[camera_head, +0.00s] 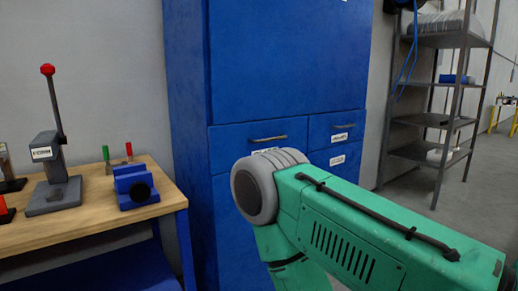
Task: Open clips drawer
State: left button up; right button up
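A blue cabinet (290,70) stands in the middle of the view. It has a wide drawer (232,136) with a dark bar handle (268,140) and a white label partly hidden by my arm. To its right is a smaller drawer (321,127) with a handle and a white label (339,137); another label (337,160) shows below it. All the drawer fronts look closed. The labels are too small to read, so I cannot tell which is the clips drawer. My green right arm crosses the lower right in front of the cabinet. Neither gripper shows.
A wooden workbench (85,222) stands at the left with a lever press (52,165), a blue device (136,187) and red and green-handled tools. A metal shelf rack (440,90) stands at the right. Grey floor (470,200) lies open beyond it.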

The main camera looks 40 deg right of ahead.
aim_at(228, 144)
jog(key=z, duration=0.7)
